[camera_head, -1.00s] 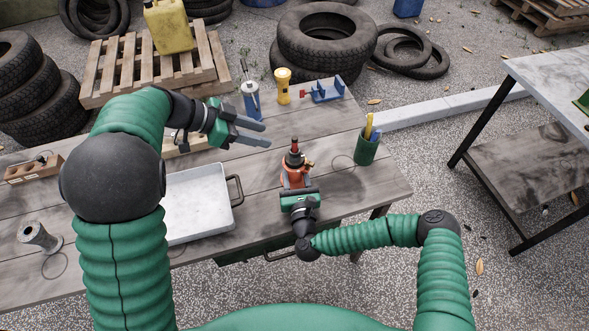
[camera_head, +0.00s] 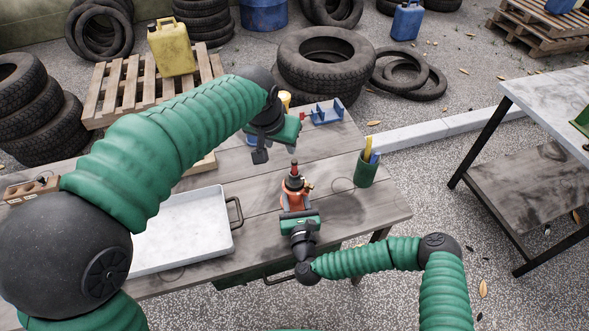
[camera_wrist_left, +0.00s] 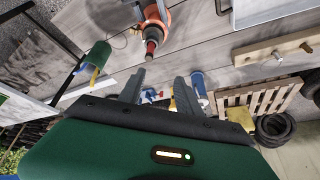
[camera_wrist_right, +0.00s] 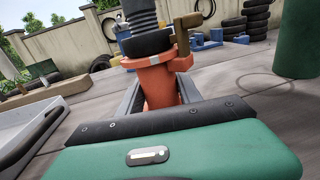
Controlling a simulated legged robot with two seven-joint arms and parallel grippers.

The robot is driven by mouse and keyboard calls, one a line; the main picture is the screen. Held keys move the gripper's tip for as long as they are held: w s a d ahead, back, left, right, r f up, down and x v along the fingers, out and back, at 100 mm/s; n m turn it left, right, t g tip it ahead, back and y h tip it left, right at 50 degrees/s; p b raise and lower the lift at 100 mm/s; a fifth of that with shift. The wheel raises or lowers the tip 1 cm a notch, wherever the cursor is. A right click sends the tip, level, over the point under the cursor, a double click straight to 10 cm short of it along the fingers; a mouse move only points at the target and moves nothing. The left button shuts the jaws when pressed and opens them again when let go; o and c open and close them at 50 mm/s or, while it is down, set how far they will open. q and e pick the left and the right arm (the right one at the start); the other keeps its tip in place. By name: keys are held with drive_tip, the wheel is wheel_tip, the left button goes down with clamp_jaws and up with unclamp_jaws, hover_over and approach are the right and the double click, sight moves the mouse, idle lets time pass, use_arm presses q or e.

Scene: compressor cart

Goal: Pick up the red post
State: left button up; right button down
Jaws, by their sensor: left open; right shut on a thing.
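An orange housing (camera_head: 296,202) stands on the wooden bench, with a dark post topped in red, the red post (camera_head: 294,172), upright on it. My right gripper (camera_head: 298,213) is shut on the housing from the near side; the right wrist view shows the orange body (camera_wrist_right: 158,85) between its fingers. My left gripper (camera_head: 260,152) is open and empty, above the bench, left of and behind the post. The left wrist view shows the red post (camera_wrist_left: 151,43) just beyond the open fingers, apart from them. A brass-coloured fitting (camera_wrist_right: 182,35) sits on the housing's side.
A white tray (camera_head: 185,232) lies left of the housing. A green cup (camera_head: 366,170) with pens stands to the right. A blue rack (camera_head: 326,114) stands at the back of the bench. My left arm hides part of the bench's left side.

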sight(294, 162)
use_arm(q)
drive_tip(key=shift+g, duration=0.3)
drive_tip(key=x, duration=0.4)
drive_tip(key=d+x, duration=0.1)
drive_tip(key=x, duration=0.2)
drive_tip(key=s+d+x, duration=0.1)
drive_tip(key=x, duration=0.3)
drive_tip(key=shift+f, duration=0.45)
clamp_jaws()
